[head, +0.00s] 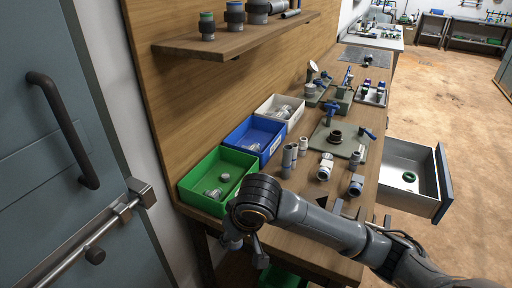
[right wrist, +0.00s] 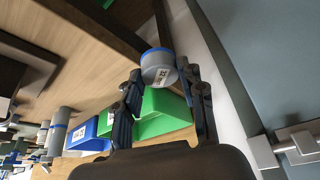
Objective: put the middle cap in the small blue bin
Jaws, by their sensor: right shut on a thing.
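In the head view my right gripper (head: 245,249) hangs at the near end of the bench, in front of the green bin; the cap cannot be made out there. My left gripper is not in view.
The green bin (head: 189,195) and white bin (head: 262,107) flank the blue one along the back board. A shelf (head: 225,42) with fittings overhangs them. Upright pipes (head: 288,160) and a plate (head: 345,150) stand right of the bins. An open drawer (head: 440,183) juts out right.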

